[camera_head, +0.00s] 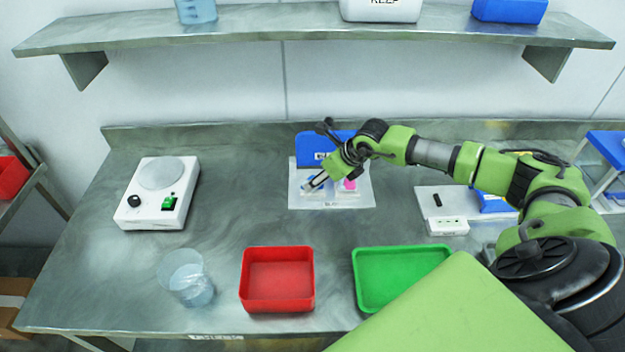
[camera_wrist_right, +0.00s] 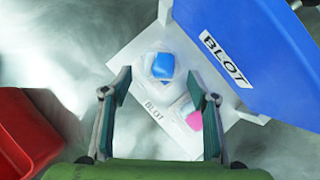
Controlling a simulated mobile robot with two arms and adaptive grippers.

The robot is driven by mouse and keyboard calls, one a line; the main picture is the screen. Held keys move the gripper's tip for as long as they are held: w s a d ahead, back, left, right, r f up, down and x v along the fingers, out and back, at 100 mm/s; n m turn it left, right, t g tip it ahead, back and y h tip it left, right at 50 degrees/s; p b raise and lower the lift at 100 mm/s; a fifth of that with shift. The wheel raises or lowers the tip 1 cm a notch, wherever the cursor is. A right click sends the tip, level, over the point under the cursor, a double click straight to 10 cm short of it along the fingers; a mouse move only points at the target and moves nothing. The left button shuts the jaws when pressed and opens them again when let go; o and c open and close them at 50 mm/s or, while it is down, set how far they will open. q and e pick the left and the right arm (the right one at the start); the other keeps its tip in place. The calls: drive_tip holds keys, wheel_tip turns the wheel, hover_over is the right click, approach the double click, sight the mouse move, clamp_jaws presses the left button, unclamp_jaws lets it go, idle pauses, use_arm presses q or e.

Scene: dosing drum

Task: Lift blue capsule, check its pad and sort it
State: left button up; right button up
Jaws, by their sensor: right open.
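The blue capsule (camera_wrist_right: 163,66) sits on a white pad on the white blot sheet (camera_head: 300,203), near the back middle of the bench. A pink capsule (camera_head: 349,184) lies to its right on the same sheet and shows in the right wrist view (camera_wrist_right: 195,120). My right gripper (camera_head: 316,183) is over the sheet in the head view, partly hiding the blue capsule. In the right wrist view its fingers (camera_wrist_right: 160,90) are open and empty, with the blue capsule ahead between their lines. The pad's underside contact is hidden. My left gripper is not in view.
A blue board labelled BLOT (camera_wrist_right: 235,50) stands behind the sheet. A red tray (camera_head: 278,309) and a green tray (camera_head: 403,309) are at the front. A clear beaker (camera_head: 188,279) and a white plate device (camera_head: 157,196) are left. A shelf (camera_head: 290,30) hangs above.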

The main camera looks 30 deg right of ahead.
drive_tip(key=shift+p+x, duration=0.3)
drive_tip(key=shift+x, duration=1.35)
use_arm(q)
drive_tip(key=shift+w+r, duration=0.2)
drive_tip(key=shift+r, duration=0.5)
use_arm(e)
drive_tip(key=shift+r, duration=0.1)
drive_tip(key=c, duration=1)
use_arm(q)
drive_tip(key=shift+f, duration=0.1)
use_arm(e)
drive_tip(key=shift+r+b, duration=0.5)
drive_tip(key=shift+b, duration=0.1)
drive_tip(key=shift+s+r+b, duration=0.25)
drive_tip(key=shift+r+b, duration=0.5)
drive_tip(key=shift+r, duration=0.5)
use_arm(q)
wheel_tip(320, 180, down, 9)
drive_tip(key=b, duration=0.6)
use_arm(e)
drive_tip(key=shift+s+a+r, duration=0.1)
drive_tip(key=shift+s+r, duration=1.5)
drive_tip(key=shift+s, duration=0.65)
drive_tip(key=shift+s+a+r, duration=0.1)
drive_tip(key=shift+s+r, duration=1.45)
drive_tip(key=shift+s, duration=0.7)
drive_tip(key=shift+s+a+r, duration=0.1)
drive_tip(key=shift+s+r, duration=1.5)
drive_tip(key=shift+s, duration=0.65)
